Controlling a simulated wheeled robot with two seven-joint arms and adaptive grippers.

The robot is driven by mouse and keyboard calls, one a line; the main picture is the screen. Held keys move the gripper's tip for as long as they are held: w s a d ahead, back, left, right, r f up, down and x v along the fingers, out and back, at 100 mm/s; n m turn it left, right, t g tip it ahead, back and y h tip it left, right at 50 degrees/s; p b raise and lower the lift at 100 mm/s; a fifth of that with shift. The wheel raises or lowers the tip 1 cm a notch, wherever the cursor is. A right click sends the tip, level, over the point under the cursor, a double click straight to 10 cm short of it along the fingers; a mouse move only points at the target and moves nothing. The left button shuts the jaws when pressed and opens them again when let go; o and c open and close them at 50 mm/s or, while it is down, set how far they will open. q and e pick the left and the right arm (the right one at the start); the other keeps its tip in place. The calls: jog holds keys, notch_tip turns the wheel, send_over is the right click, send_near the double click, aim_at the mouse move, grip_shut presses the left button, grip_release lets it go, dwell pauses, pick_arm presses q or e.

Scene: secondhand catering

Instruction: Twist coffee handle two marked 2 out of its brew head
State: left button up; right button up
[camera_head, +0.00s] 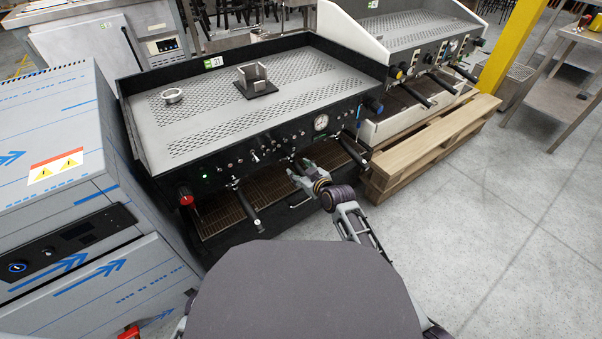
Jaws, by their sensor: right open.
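The black coffee machine (250,150) stands ahead with its front panel facing me. One black coffee handle (248,211) sticks out at the left of its front, and another (352,152) at the right. My right gripper (299,174) is open at the middle of the front, between these two handles. It is close to the brew heads there, and its fingers and wrist hide much of that spot. I cannot make out a middle handle or a number 2 on any handle. I cannot tell whether the fingers touch anything. My left gripper is out of view.
A drip grate (220,212) lies under the brew heads. A metal filter basket (172,96) and a small metal holder (255,80) sit on the machine's top. A film-wrapped steel cabinet (60,190) stands close at left.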

jog(key=shift+c, duration=0.3)
grip_shut()
jog(key=c, duration=0.7)
grip_release()
grip_shut()
jog(key=shift+w+r, duration=0.1)
